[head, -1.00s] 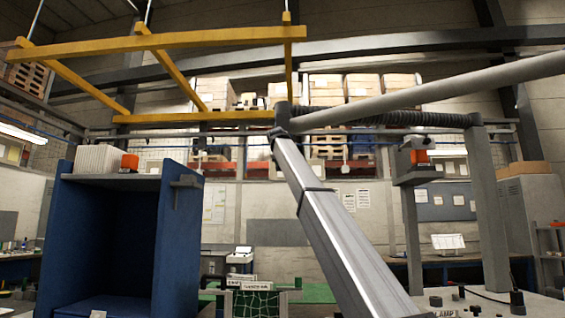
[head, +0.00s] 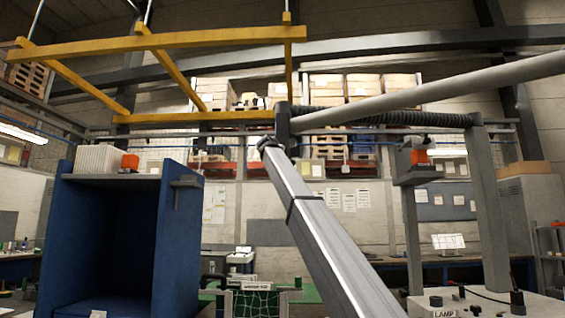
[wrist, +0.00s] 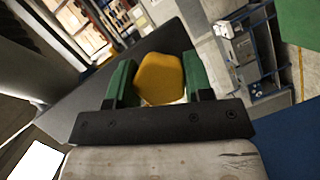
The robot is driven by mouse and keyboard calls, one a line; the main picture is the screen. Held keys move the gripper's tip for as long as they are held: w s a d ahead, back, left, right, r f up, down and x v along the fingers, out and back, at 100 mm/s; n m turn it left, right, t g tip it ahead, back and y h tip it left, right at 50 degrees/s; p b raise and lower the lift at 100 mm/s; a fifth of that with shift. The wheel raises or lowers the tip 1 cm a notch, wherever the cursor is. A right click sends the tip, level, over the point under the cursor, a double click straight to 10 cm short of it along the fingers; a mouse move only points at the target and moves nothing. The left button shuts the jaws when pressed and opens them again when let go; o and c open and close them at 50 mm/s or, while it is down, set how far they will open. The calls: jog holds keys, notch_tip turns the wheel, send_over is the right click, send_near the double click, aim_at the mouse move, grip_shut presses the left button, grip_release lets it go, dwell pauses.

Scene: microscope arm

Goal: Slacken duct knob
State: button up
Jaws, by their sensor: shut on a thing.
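In the wrist view, a yellow six-sided knob (wrist: 160,78) sits between the two green fingers of my gripper (wrist: 157,84). The fingers are shut on its left and right sides. A dark flat part (wrist: 88,100) lies behind the knob, and the knob's mounting is hidden. I cannot make out the knob or my gripper in the head view. There, a long grey tube (head: 430,92) and a ribbed dark hose (head: 380,118) run right from a short upright post (head: 283,125).
A silver beam (head: 325,235) slants up from the bottom right to just below the post. A blue open-fronted cabinet (head: 172,235) stands at left, under a yellow overhead frame (head: 215,38). A panel marked LAMP (head: 445,313) is at lower right.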

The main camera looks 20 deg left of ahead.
jog(key=shift+n+t, duration=0.5)
jog(key=shift+n, duration=0.5)
jog(key=o, duration=0.9)
jog(key=shift+s, duration=0.1)
jog(key=s, duration=0.3)
jog(key=s+a, duration=0.1)
jog(key=s, duration=0.6)
jog(key=shift+s+a+r, duration=0.25)
jog(key=shift+a+r, duration=0.05)
jog(key=shift+r, duration=0.05)
jog(key=shift+s, duration=0.1)
